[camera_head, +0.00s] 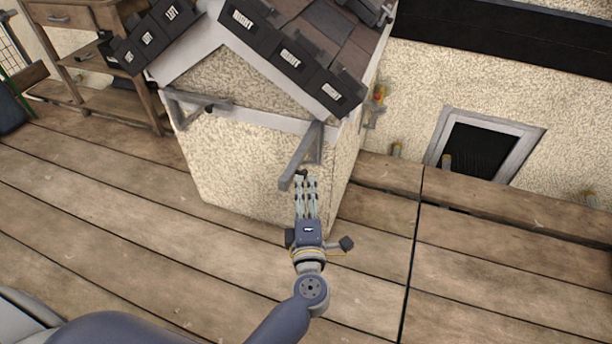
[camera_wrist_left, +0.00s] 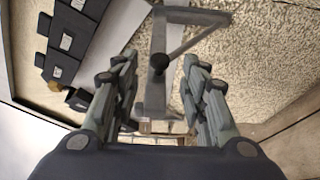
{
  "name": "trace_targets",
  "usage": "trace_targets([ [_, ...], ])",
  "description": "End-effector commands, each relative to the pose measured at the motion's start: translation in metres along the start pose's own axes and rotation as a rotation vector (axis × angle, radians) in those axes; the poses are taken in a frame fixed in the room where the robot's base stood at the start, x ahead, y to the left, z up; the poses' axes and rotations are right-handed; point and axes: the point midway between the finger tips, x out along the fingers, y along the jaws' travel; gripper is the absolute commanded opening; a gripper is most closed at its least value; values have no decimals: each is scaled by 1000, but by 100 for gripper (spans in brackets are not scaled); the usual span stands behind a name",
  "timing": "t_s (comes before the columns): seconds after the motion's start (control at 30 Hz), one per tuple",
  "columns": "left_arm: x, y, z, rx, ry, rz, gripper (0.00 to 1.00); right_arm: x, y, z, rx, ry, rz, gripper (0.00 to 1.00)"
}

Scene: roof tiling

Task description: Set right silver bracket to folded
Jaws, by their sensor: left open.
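The right silver bracket (camera_head: 302,158) sticks out from the front right corner of the small roofed house, its long bar slanting down toward me and a brace behind it. In the left wrist view, the bracket (camera_wrist_left: 157,85) hangs between my fingers, with a dark round knob (camera_wrist_left: 159,62) on its bar. My left gripper (camera_head: 306,180) is open just below and beside the bar's lower end, fingers pointing at the house. In the wrist view, the fingertips (camera_wrist_left: 160,60) are on either side of the bar, with gaps visible. My right gripper is out of view.
A second silver bracket (camera_head: 200,104) is on the house's left corner. Dark roof tiles (camera_head: 292,57) lie along the roof edge above. A wooden workbench (camera_head: 105,60) stands at the back left. The plank floor (camera_head: 150,220) around the house is mostly clear.

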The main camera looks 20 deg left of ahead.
Motion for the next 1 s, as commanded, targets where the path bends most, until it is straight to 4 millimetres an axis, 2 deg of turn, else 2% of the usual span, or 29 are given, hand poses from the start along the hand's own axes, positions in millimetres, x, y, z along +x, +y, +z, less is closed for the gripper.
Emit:
trace_targets([
  [0.1, 25, 0, 0, 1, 0, 4, 40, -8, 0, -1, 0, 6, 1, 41],
  [0.3, 53, -1, 0, 3, -1, 2, 40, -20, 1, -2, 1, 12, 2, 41],
  [0.5, 64, -1, 0, 2, -1, 0, 40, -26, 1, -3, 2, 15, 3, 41],
  [0.73, 64, 0, 0, 2, -1, 0, 40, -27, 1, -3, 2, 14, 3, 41],
  [0.77, 64, 0, 0, 2, -1, 0, 36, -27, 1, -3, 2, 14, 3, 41],
  [0.9, 64, -1, 0, 2, -1, -1, 4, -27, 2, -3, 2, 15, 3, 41],
  [0.93, 64, -1, 0, 2, -1, -1, 0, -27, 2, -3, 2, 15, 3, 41],
  [1.0, 64, -1, 0, 2, -1, -2, 0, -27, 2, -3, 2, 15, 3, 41],
])
